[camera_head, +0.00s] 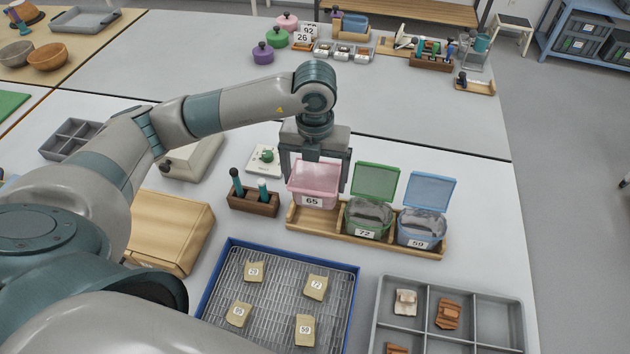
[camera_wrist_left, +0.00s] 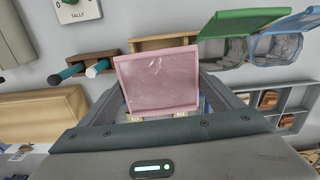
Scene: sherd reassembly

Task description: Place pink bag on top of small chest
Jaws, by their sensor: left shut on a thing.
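The pink bag shows as a pink lidded box (camera_head: 314,183) labelled 65, with its lid closed. My left gripper (camera_head: 314,178) points down and is shut around it, one finger on each side. The box is at the left end of a wooden rack (camera_head: 395,245); I cannot tell whether it still touches the rack. In the left wrist view the pink lid (camera_wrist_left: 160,80) fills the space between the fingers. A light wooden box with a flat top (camera_head: 168,228), probably the small chest, stands to the left, partly hidden by my arm. My right gripper is not in view.
Open green (camera_head: 368,215) and blue (camera_head: 421,225) bins stand on the rack. A wooden pen holder (camera_head: 253,202) stands between the wooden box and the rack. A blue tray with sherds (camera_head: 230,245) and a grey divided tray (camera_head: 378,325) lie in front.

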